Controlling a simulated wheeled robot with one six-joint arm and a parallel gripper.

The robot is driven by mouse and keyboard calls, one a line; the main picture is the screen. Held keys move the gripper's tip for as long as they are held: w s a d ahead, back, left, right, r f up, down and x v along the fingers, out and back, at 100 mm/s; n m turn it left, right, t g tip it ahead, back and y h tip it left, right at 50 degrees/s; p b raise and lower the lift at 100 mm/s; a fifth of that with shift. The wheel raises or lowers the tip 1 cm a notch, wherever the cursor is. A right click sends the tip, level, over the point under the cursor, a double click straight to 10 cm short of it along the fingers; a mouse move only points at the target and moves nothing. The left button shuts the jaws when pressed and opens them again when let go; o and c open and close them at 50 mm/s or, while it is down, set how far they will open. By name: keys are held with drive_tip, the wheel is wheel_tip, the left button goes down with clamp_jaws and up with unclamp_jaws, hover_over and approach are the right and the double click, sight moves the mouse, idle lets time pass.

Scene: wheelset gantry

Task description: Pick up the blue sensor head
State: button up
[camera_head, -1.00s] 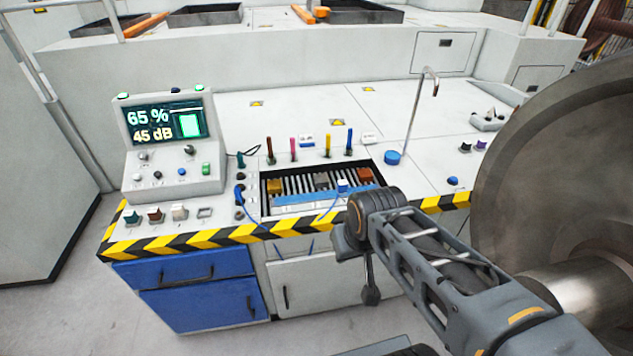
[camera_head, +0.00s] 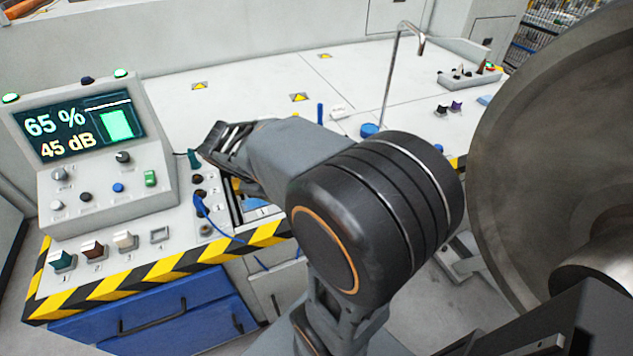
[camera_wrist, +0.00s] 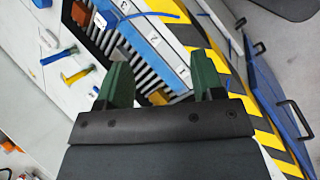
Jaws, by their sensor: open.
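A small white-and-blue block (camera_wrist: 102,20) with a blue cable beside it shows in the wrist view, at the upper left in the slatted tray (camera_wrist: 95,35); it looks like the blue sensor head. In the head view my arm hides it. My gripper (camera_wrist: 163,80) has two green fingers, apart and empty. The fingers point over the tray and the blue strip numbered 1 to 3 (camera_wrist: 152,45), with the block beyond and left of them. In the head view my gripper (camera_head: 218,142) is over the bench, right of the display console.
Upright coloured pegs (camera_wrist: 77,76) stand beside the tray. A display console (camera_head: 100,150) stands at the left, a large metal wheel (camera_head: 560,130) at the right.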

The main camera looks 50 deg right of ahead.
drive_tip(key=w+d+f+n+g+h+b, duration=0.3)
drive_tip(key=w+d+f+n+h+b, duration=0.15)
drive_tip(key=d, duration=0.35)
drive_tip(key=w+d+f+n+g+h+b, duration=0.2)
drive_tip(key=w+d+f+n+h+b, duration=0.15)
drive_tip(key=d+h, duration=0.4)
drive_tip(key=shift+y, duration=0.6)
drive_tip(key=f, duration=0.2)
drive_tip(key=d+f, duration=0.1)
drive_tip(key=f, duration=0.1)
drive_tip(key=w+f+b, duration=0.1)
drive_tip(key=f, duration=0.1)
drive_tip(key=shift+d+f, duration=0.2)
drive_tip(key=shift+f, duration=0.2)
drive_tip(key=shift+b+x, duration=0.4)
drive_tip(key=shift+x, duration=3.4)
drive_tip(key=shift+s, duration=0.15)
